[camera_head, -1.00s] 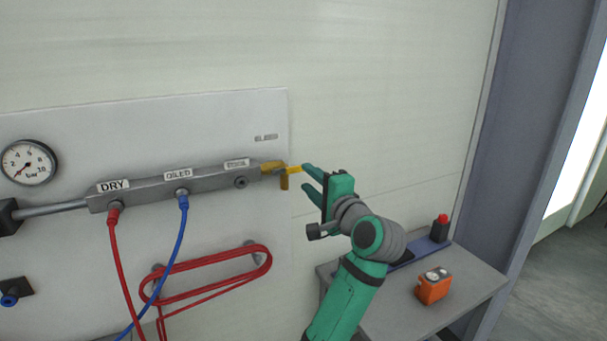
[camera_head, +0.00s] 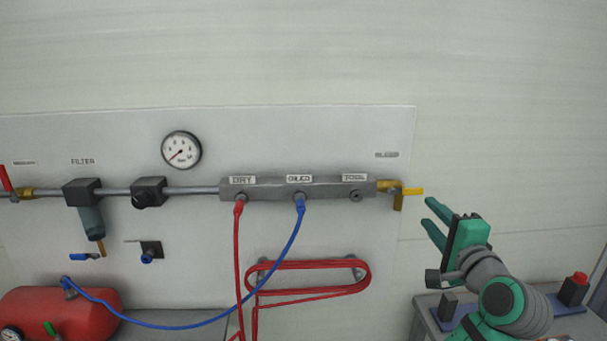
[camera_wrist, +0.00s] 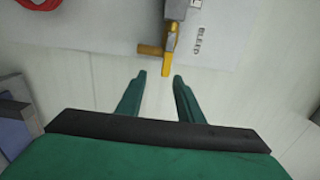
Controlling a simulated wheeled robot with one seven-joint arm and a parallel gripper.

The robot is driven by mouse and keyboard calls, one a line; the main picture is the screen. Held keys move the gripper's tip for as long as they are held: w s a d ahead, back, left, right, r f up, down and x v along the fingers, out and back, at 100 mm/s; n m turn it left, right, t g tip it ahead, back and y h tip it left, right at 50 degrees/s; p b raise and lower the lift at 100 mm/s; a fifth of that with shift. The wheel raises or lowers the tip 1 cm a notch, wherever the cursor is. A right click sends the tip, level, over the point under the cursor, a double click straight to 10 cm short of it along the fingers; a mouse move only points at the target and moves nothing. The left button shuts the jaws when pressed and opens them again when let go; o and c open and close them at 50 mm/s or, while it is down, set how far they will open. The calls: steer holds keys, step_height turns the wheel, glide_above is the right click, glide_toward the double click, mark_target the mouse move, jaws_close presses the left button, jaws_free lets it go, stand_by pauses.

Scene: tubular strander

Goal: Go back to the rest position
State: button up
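My gripper (camera_head: 431,213) is at the right of the head view, just right of and a little below the bleed valve. Its two green fingers are apart with nothing between them. The bleed valve has a brass body (camera_head: 388,187) and a yellow lever (camera_head: 413,191) that points right, in line with the manifold. In the wrist view the yellow lever (camera_wrist: 168,62) lies ahead of the open fingertips (camera_wrist: 158,75), with a gap between. My green arm reaches up from the lower right of the head view.
The grey manifold (camera_head: 330,188) carries a red hose (camera_head: 239,260) at DRY and a blue hose (camera_head: 290,245) at OILED. A coiled red hose (camera_head: 310,292) hangs below. A red tank (camera_head: 60,312) is lower left. A bench (camera_head: 425,318) with a red-topped item (camera_head: 574,288) stands right. Wall right of the panel is bare.

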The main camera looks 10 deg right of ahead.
steer(key=s+a+f+n+g+h, duration=0.1)
steer(key=a+f, duration=0.2)
steer(key=f, duration=0.8)
steer(key=s+a+f+n+g+h, duration=0.1)
steer(key=a+f+n, duration=0.1)
steer(key=f, duration=1)
steer(key=s+a+f+n+g, duration=0.1)
steer(key=s+a+f+n, duration=0.1)
steer(key=s+a+f, duration=0.35)
steer(key=s+a+f+n, duration=0.2)
steer(key=s+f, duration=0.1)
steer(key=f, duration=0.6)
steer(key=s+a+f+n, duration=0.3)
steer(key=s+a+f, duration=0.1)
steer(key=s+a, duration=0.25)
steer(key=s+a+f+n, duration=0.2)
steer(key=s+a+f, duration=0.25)
steer(key=s, duration=0.35)
steer(key=s+a+r+n+y, duration=0.1)
steer(key=s+a, duration=0.4)
steer(key=s, duration=0.5)
steer(key=s+a+r+n+y, duration=0.2)
steer(key=s+a+n, duration=0.3)
steer(key=s, duration=0.5)
steer(key=shift+a+r+n, duration=0.4)
steer(key=shift+a+r, duration=0.2)
steer(key=shift+a, duration=0.05)
